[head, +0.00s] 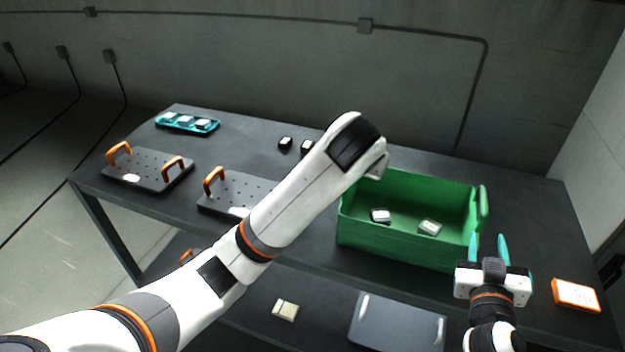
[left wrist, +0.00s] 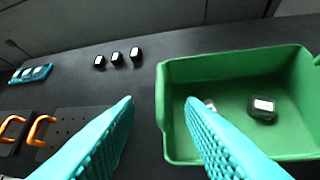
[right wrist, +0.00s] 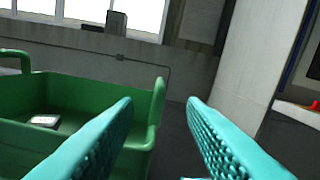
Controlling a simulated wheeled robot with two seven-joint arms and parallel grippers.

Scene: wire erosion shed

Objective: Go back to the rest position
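My left arm reaches across the table from the left in the head view, and its wrist is beside the green crate (head: 390,243). The left gripper (left wrist: 160,100) is open and empty in the left wrist view, with the crate ahead and to the right; its fingers are hidden in the head view. My right gripper (head: 488,238) is open and empty in front of the crate's right end. The right wrist view shows its two teal fingers (right wrist: 160,102) apart, with the crate (right wrist: 140,130) to the left.
Two small grey-and-white blocks (head: 380,216) (head: 430,227) lie in the crate. Black plates with orange handles (head: 150,168) (head: 240,187), a teal tray (head: 188,123), small black pieces (head: 285,142) and an orange-and-white box (head: 576,295) are on the dark table (head: 545,220). A lower shelf holds a grey panel (head: 395,325).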

